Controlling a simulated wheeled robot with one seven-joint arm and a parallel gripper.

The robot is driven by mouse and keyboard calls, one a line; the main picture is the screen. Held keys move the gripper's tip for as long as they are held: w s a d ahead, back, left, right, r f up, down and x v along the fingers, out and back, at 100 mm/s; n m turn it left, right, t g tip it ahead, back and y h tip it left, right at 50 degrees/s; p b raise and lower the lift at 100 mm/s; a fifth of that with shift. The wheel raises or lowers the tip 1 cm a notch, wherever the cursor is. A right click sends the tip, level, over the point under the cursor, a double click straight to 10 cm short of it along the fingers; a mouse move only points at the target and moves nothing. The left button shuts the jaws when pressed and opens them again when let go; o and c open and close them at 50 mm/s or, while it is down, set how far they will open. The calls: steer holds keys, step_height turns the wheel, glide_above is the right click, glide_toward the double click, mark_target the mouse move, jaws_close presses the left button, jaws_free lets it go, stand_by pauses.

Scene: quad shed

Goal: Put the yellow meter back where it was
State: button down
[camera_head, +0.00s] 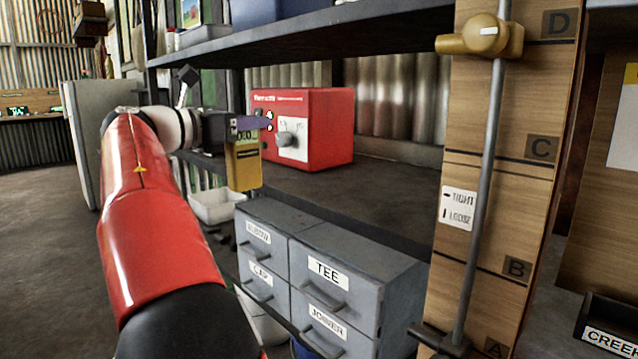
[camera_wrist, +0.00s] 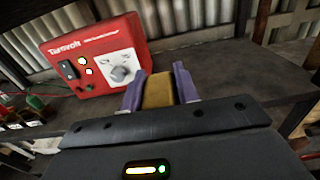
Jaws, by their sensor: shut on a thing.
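The yellow meter (camera_head: 243,165) has a small display near its top and hangs upright from my gripper (camera_head: 250,124). In the head view it is in front of the shelf edge, left of the red box's dial. In the wrist view the yellow meter (camera_wrist: 158,91) sits between the two purple fingers of my gripper (camera_wrist: 159,88), which are shut on it. The meter's lower part is hidden in the wrist view. Whether it touches the shelf cannot be told.
A red box (camera_head: 325,125) with a dial and switches stands on the dark shelf (camera_head: 385,190); it also shows in the wrist view (camera_wrist: 97,54). The shelf right of it is bare. Grey labelled drawers (camera_head: 375,275) and a white bin (camera_head: 215,207) are below. A wooden post (camera_head: 520,170) stands right.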

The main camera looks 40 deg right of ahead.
steer(key=d+f, duration=0.2)
steer(key=d, duration=1.6)
steer(key=shift+w+d, duration=0.25)
steer(key=shift+f, duration=0.2)
steer(key=c, duration=1.1)
jaws_free()
steer(key=shift+o, duration=0.2)
